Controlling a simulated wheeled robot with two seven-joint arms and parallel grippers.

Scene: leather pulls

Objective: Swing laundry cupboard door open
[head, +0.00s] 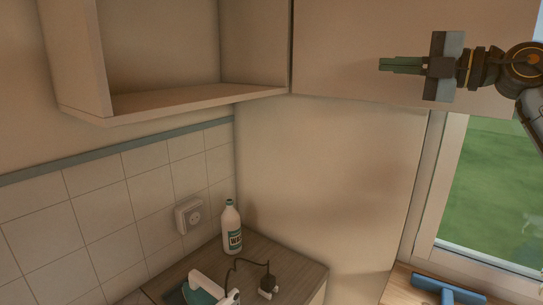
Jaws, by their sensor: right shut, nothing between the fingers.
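The wall cupboard (76,62) hangs at the upper left, and I see into its bare, empty inside. A broad plain cream panel (345,45), which looks like its door, meets the cupboard's right edge at a dark gap. It stands swung wide out, reaching right across the top of the window. No leather pull shows on the face I see. My right gripper (382,65) comes in from the right, in front of the panel. Its green fingers are shut and empty, pointing left. I cannot tell whether they touch the panel. My left gripper is out of view.
Below, a wood-look counter (300,262) holds a white bottle (231,228) with a green cap, an iron-like appliance (208,288) and a dark cord with a plug (267,284). A socket (189,217) is on the tiles. A blue tool (445,290) lies by the window (495,190).

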